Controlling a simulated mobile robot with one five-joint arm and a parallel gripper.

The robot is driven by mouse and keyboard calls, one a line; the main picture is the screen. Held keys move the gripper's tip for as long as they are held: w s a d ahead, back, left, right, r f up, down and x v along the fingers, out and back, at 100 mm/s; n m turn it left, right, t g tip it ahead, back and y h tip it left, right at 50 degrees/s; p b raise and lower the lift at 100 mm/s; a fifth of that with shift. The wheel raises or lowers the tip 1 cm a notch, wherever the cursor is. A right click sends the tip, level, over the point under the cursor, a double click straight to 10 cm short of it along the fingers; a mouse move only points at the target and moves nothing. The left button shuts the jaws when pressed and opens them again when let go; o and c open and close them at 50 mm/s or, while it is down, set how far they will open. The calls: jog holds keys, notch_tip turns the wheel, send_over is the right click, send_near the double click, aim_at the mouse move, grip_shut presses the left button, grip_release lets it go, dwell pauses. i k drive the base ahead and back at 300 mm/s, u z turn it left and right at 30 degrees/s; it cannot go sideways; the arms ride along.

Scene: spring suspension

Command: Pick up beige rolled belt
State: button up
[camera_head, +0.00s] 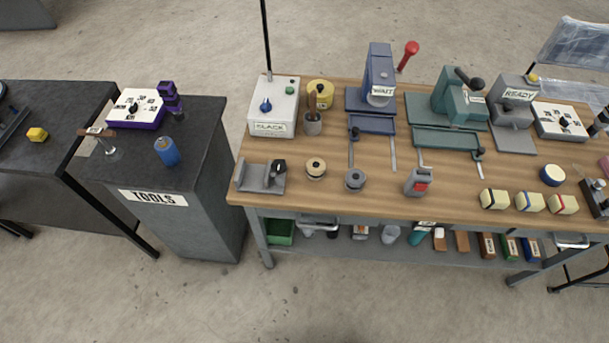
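A small round beige roll (316,166) with a dark spot at its middle lies on the wooden workbench top (300,200), near the front left. It looks like the beige rolled belt, though it is too small to make out any layers. It stands clear of its neighbours, and nothing covers it. My gripper is not in view.
A grey fixture (262,178) stands left of the roll and a grey round piece (355,180) right of it. The grey tools cabinet (196,215) stands left; open floor lies in front.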

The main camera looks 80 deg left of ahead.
aim_at(315, 169)
jog(key=u, duration=1.1)
jog(key=k, duration=0.3)
jog(key=u, duration=1.3)
